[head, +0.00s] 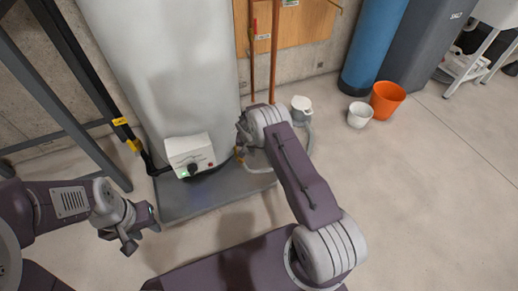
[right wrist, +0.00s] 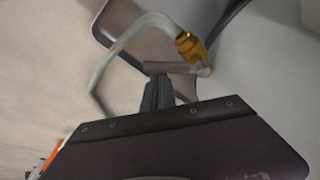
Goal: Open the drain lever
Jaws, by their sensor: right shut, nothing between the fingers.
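The brass drain valve (right wrist: 190,46) shows in the right wrist view, with a pale hose running from it. A grey bar, apparently the drain lever (right wrist: 180,67), lies across the picture just below the brass. My right gripper (right wrist: 158,78) is shut and empty, its fingertips at the bar's left part; I cannot tell whether they touch it. In the head view the valve (head: 240,152) is small at the tank's base, and my right arm's wrist hides most of the gripper there. My left gripper (head: 128,247) hangs at the lower left, away from the valve, and looks shut.
The tall pale tank (head: 165,70) stands on a grey plinth (head: 190,204). A white control box (head: 190,154) is on its front. The hose runs towards a small white container (head: 301,106). White (head: 359,115) and orange (head: 386,100) buckets stand farther right. The right floor is clear.

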